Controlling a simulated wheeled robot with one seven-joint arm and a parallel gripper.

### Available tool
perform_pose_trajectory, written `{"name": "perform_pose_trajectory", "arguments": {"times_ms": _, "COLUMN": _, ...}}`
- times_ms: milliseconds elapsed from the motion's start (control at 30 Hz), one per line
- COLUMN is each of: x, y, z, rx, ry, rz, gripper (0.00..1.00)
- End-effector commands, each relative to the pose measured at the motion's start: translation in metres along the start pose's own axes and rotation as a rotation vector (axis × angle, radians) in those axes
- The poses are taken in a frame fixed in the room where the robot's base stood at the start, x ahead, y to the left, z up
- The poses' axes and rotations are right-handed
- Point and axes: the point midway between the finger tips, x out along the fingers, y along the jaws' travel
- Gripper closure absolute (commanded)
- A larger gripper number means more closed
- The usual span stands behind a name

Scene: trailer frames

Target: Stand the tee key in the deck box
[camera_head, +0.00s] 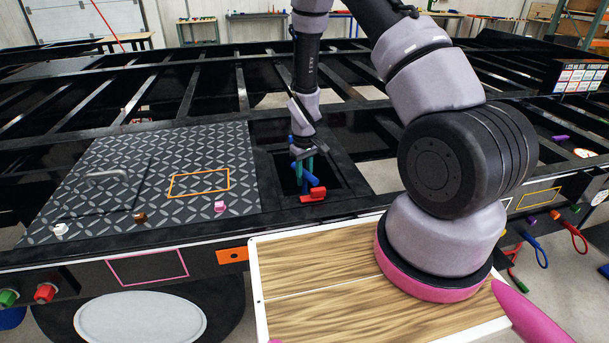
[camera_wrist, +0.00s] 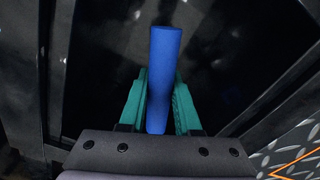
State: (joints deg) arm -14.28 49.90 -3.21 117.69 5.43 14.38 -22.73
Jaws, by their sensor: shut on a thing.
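The blue tee key (camera_wrist: 165,75) is between the teal fingers of my gripper (camera_wrist: 160,105) in the wrist view. Its round bar shows, and the rest is hidden. In the head view, blue parts of the key (camera_head: 309,179) show around my gripper (camera_head: 304,170), which points down over the dark square opening of the deck box (camera_head: 345,172). The opening lies right of the tread-plate lid. I cannot tell how deep the key reaches or whether it touches the box.
A red piece (camera_head: 313,195) sits at the opening's front edge, close to my gripper. The tread plate (camera_head: 110,165) at left carries a handle and small white, brown and pink pieces. Black frame rails (camera_head: 190,85) run behind. Coloured hooks hang at right.

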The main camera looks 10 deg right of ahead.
Motion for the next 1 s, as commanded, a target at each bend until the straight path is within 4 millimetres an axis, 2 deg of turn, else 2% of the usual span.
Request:
{"name": "perform_pose_trajectory", "arguments": {"times_ms": 867, "x": 0.012, "y": 0.0, "z": 0.0, "rx": 0.0, "ry": 0.0, "rz": 0.0, "gripper": 1.0}}
{"name": "perform_pose_trajectory", "arguments": {"times_ms": 900, "x": 0.011, "y": 0.0, "z": 0.0, "rx": 0.0, "ry": 0.0, "rz": 0.0, "gripper": 0.53}}
{"name": "perform_pose_trajectory", "arguments": {"times_ms": 967, "x": 0.011, "y": 0.0, "z": 0.0, "rx": 0.0, "ry": 0.0, "rz": 0.0, "gripper": 0.33}}
{"name": "perform_pose_trajectory", "arguments": {"times_ms": 1000, "x": 0.011, "y": 0.0, "z": 0.0, "rx": 0.0, "ry": 0.0, "rz": 0.0, "gripper": 0.33}}
